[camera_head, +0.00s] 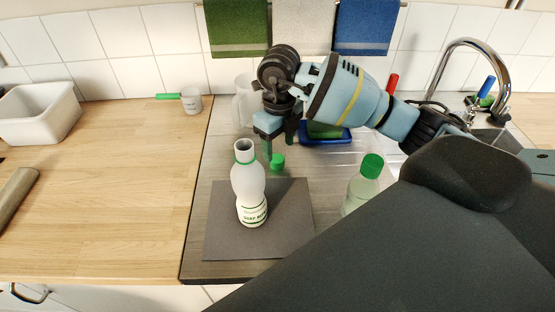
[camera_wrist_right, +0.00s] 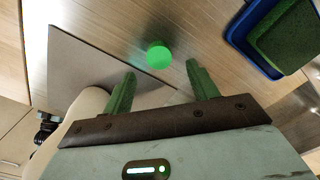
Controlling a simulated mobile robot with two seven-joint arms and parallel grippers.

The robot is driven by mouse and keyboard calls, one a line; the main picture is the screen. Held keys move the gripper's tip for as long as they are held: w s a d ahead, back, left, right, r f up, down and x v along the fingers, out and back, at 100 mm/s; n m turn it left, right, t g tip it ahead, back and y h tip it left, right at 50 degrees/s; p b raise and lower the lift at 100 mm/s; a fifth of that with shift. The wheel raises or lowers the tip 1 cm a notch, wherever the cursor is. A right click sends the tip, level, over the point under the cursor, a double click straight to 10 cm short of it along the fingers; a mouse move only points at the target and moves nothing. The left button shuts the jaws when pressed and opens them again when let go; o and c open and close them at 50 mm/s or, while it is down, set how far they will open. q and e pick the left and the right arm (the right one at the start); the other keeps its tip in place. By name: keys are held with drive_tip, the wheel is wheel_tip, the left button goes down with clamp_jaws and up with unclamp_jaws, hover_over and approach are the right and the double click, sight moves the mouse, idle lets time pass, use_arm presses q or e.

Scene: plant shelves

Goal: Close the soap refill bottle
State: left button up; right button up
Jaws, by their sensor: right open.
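The soap refill bottle (camera_head: 248,185) is white, with a green ring at its open neck, and stands upright on a dark grey mat (camera_head: 290,222). A pale part of it shows beside the gripper in the right wrist view (camera_wrist_right: 88,103). A loose green cap (camera_head: 277,161) lies on the counter behind the bottle, just off the mat. My right gripper (camera_head: 278,145) is open and empty above the cap. In the right wrist view, the cap (camera_wrist_right: 158,55) shows just beyond the gap between the green fingertips (camera_wrist_right: 161,70). My left gripper is out of view.
A clear bottle with a green cap (camera_head: 370,167) stands right of the mat. A blue tray with a green sponge (camera_wrist_right: 285,40) and a white jug (camera_head: 242,105) are behind. The sink tap (camera_head: 463,42) is at the back right. The wooden counter at left is largely clear.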

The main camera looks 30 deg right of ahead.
sight(278, 159)
wheel_tip(278, 159, down, 4)
drive_tip(key=shift+w, duration=0.15)
idle(0.3)
drive_tip(key=c, duration=1)
